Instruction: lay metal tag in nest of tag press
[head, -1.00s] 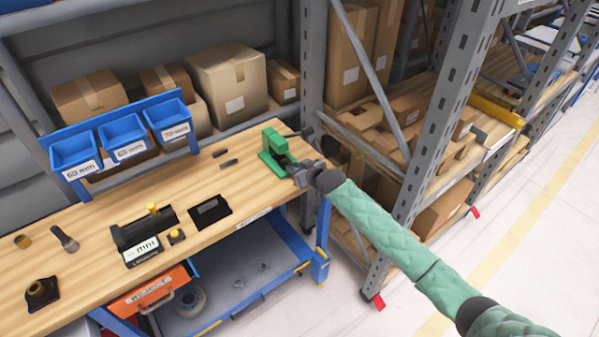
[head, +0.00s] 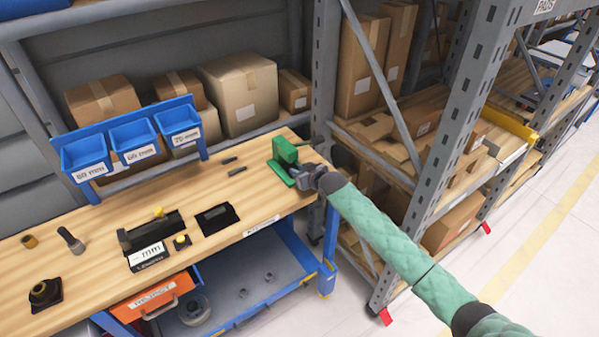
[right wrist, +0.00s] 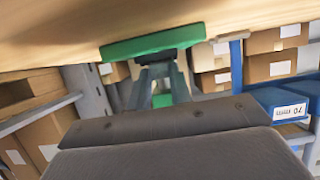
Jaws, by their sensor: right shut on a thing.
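The green tag press (head: 285,152) stands at the right end of the wooden bench. Its green base also shows in the right wrist view (right wrist: 120,50). My right gripper (head: 297,172) is at the front of the press, low beside its base. In the right wrist view the fingers (right wrist: 160,70) point at the base and a dark part there. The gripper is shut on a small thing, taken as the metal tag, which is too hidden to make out. The nest is hidden too, so I cannot tell whether the tag touches it. My left gripper is out of view.
Two small dark bars (head: 237,171) lie left of the press. Farther left are a black tray (head: 216,218), a black gauge block (head: 150,235) and blue bins (head: 133,135). A grey rack post (head: 322,110) stands close behind the press.

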